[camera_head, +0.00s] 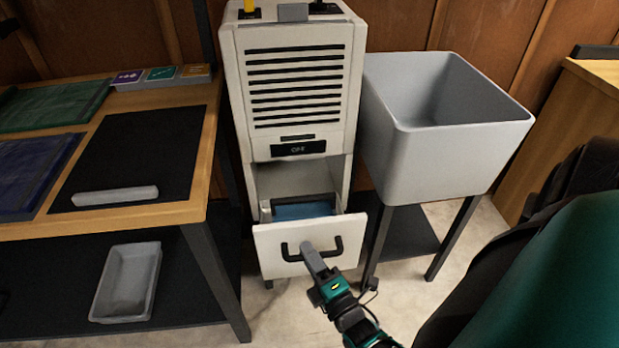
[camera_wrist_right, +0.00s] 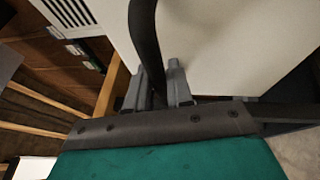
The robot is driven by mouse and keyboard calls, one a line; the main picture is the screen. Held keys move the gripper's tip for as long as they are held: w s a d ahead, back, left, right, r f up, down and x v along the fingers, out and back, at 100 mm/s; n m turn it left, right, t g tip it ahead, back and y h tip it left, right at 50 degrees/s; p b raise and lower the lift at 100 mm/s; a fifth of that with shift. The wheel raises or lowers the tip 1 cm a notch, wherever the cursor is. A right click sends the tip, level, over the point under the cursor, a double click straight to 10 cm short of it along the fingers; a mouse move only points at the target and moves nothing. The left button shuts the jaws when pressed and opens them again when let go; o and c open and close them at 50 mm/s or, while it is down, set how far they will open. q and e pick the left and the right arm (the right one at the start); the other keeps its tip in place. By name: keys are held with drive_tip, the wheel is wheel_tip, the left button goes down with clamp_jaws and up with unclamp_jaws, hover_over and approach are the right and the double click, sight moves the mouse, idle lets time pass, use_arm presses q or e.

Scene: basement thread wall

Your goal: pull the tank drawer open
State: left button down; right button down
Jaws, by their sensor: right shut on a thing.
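The tank drawer (camera_head: 283,265) is the white front low on a tall white machine (camera_head: 297,90). It stands pulled out from the machine, with an open space behind its front and a blue thing (camera_head: 303,210) inside. A black bar handle (camera_head: 338,246) crosses the drawer front. My right gripper (camera_head: 308,250) is at the handle, shut on it. In the right wrist view the gripper's grey fingers (camera_wrist_right: 165,88) stand on both sides of the dark handle bar (camera_wrist_right: 146,40), beside the white drawer front (camera_wrist_right: 230,45). My left gripper is not in view.
A grey sink (camera_head: 460,140) on dark legs stands close to the right of the machine. A wooden workbench (camera_head: 150,215) with mats is on the left, with a grey tray (camera_head: 127,282) on its lower shelf. Pale floor shows in front of the drawer.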

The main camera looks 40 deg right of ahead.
drive_tip(key=c, duration=1.1)
unclamp_jaws()
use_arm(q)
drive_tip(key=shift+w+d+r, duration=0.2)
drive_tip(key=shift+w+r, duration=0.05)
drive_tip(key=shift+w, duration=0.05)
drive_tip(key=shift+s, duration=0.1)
